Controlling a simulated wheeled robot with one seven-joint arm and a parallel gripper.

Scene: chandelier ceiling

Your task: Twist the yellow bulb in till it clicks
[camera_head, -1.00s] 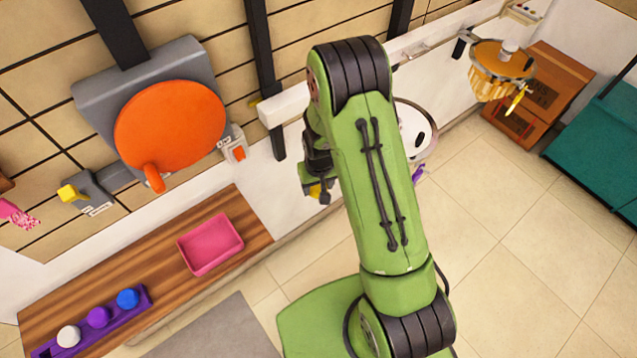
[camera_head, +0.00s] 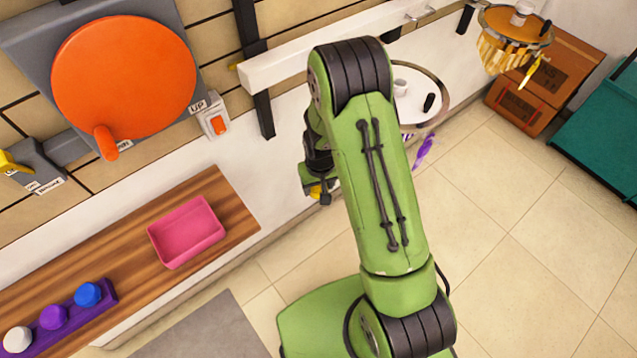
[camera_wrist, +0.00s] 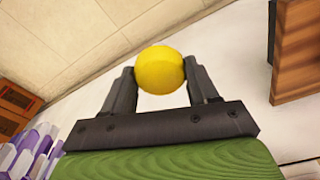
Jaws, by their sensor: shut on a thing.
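The yellow bulb (camera_wrist: 160,70) is a round ball held between the two dark fingers of my gripper (camera_wrist: 162,86) in the wrist view. In the head view my gripper (camera_head: 318,192) hangs in front of the white wall base, left of my green arm, and a bit of the yellow bulb (camera_head: 316,189) shows at its tip. The bulb is in the air, clear of the wooden shelf. No socket for it can be made out beside the gripper.
A wooden shelf (camera_head: 232,212) carries a pink tray (camera_head: 187,232) and a purple rack (camera_head: 68,319) with white, purple and blue bulbs. A big orange disc (camera_head: 124,76) with a handle is on the wall. Round hanging fixtures (camera_head: 516,27) and wooden crates (camera_head: 545,85) are at upper right. The tiled floor is open.

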